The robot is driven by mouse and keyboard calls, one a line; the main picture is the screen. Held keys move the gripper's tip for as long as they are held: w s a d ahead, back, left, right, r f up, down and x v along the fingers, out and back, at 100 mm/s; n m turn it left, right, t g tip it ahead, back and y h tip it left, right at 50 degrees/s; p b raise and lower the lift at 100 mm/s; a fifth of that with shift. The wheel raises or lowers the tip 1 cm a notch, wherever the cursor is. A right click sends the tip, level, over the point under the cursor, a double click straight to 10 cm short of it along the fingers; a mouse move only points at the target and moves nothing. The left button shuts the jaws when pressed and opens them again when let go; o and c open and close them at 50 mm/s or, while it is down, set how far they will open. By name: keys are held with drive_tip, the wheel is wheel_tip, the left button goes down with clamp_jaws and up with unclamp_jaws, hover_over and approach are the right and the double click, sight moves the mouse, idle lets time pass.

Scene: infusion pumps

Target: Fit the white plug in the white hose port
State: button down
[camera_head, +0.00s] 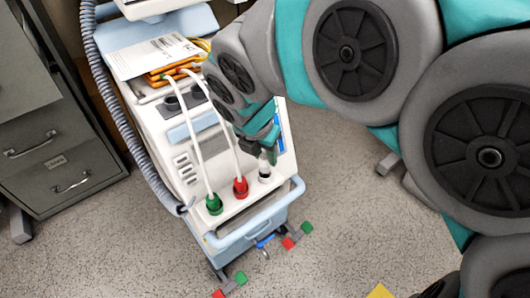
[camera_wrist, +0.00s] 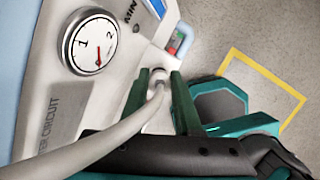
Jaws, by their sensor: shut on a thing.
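The white plug (camera_head: 264,169) is at the front right of the medical cart's top panel, right of the red plug. My gripper (camera_head: 265,152) comes down over it from above. In the wrist view, my gripper's two dark green fingers (camera_wrist: 156,84) are shut on the white plug (camera_wrist: 158,76), with a pale hose running from it to the lower left. The plug is upright at the place of the white hose port, which is hidden under it. I cannot tell whether the plug is fully in the port or just above it.
A green plug (camera_head: 214,203) and a red plug (camera_head: 240,187) stand in the same panel, with white hoses rising from them. The cart (camera_head: 160,140) has a blue front handle (camera_head: 262,222). A round gauge (camera_wrist: 90,41) is near the plug. A grey cabinet (camera_head: 50,130) stands left.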

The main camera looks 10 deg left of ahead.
drive_tip(key=shift+f, duration=1.5)
drive_tip(key=c, duration=0.5)
unclamp_jaws()
drive_tip(key=v, duration=0.7)
drive_tip(key=shift+s+r, duration=0.15)
drive_tip(key=shift+r, duration=0.2)
drive_tip(key=s+d+f+m+g, duration=0.1)
drive_tip(key=s+d+m, duration=0.2)
drive_tip(key=d+m, duration=0.45)
drive_tip(key=s+d+f+m+g, duration=0.2)
drive_tip(key=d+m, duration=0.5)
drive_tip(key=d, duration=0.2)
drive_tip(key=s+d+f+m, duration=0.1)
drive_tip(key=s+d+m, duration=0.1)
drive_tip(key=s+m, duration=0.2)
drive_tip(key=s+d+f+m+g, duration=0.1)
drive_tip(key=s+d+m, duration=0.2)
drive_tip(key=m, duration=0.5)
drive_tip(key=s+d+f+m+g+y, duration=0.1)
drive_tip(key=s+d+m, duration=0.2)
drive_tip(key=s+m, duration=0.2)
drive_tip(key=shift+s+d+f+m, duration=0.15)
drive_tip(key=shift+s+m, duration=0.25)
drive_tip(key=shift+m, duration=0.05)
